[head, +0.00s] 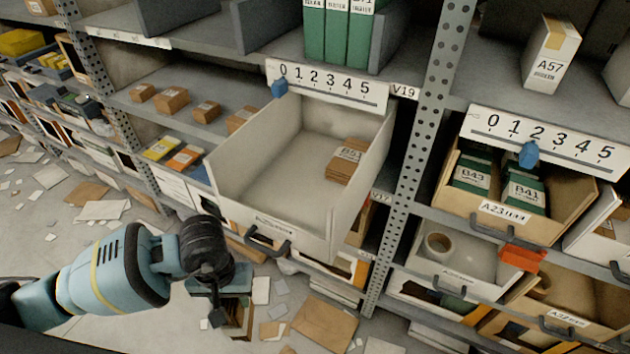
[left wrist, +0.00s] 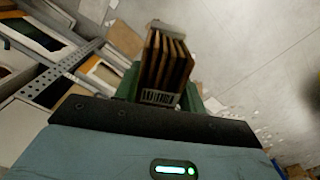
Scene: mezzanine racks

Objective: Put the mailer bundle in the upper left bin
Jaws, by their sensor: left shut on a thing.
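The mailer bundle (left wrist: 167,68) is a stack of brown card mailers with a printed label. In the left wrist view it is between the green fingers of my left gripper (left wrist: 160,90), which is shut on it. In the head view my left gripper (head: 226,290) points down, below and left of the upper left bin, and the mailer bundle (head: 238,320) is partly hidden under it. The upper left bin (head: 235,185) is a pale grey bin pulled out from the rack. It holds a brown bundle marked B51 (head: 348,160) at its back right. My right gripper is out of view.
A scale with a blue slider (head: 279,88) at 0 is above the upper left bin. A perforated rack post (head: 420,150) separates it from the right bin (head: 515,225) with green bundles B43 and B41. Loose papers and cardboard lie on the floor (head: 150,240).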

